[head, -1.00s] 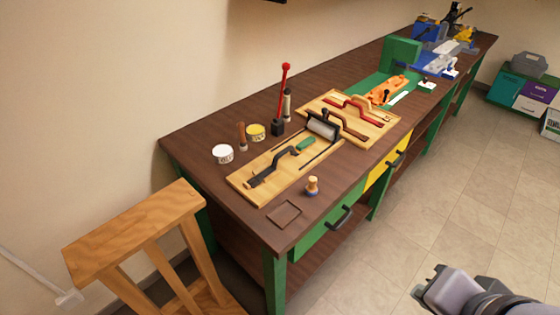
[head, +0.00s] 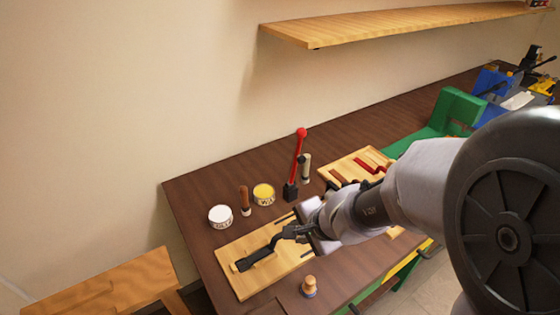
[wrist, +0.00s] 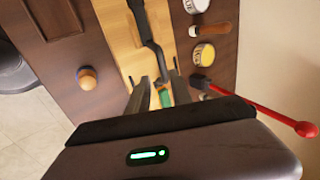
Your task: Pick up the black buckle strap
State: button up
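The black buckle strap (head: 262,256) lies on a light wooden board (head: 238,285) on the brown workbench. It is long, dark and bent in the middle. In the wrist view the strap (wrist: 148,32) runs from the top down towards my fingers. My gripper (head: 300,231) is over the strap's right end in the head view, hiding that part of the board. In the wrist view my gripper (wrist: 161,78) is open, its two fingers apart on either side of the strap's near end. A green piece (wrist: 165,98) shows between the fingers. I cannot tell whether the fingers touch the strap.
A white tin (head: 220,217), a brown-handled tool (head: 245,201), a yellow tin (head: 264,194) and a black block with a red lever (head: 299,158) stand behind the board. A wooden-knobbed piece (head: 309,288) stands in front. A shelf (head: 400,24) hangs above.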

jog(key=b+x, duration=0.1)
jog(key=x, duration=0.4)
jog(key=shift+s+d+f+b, duration=0.1)
jog(key=shift+d+f+b, duration=0.05)
jog(key=shift+b, duration=0.25)
jog(key=b+x, duration=0.2)
jog(key=x, duration=0.4)
jog(key=shift+b, duration=0.3)
jog(key=shift+r, duration=0.2)
grip_shut()
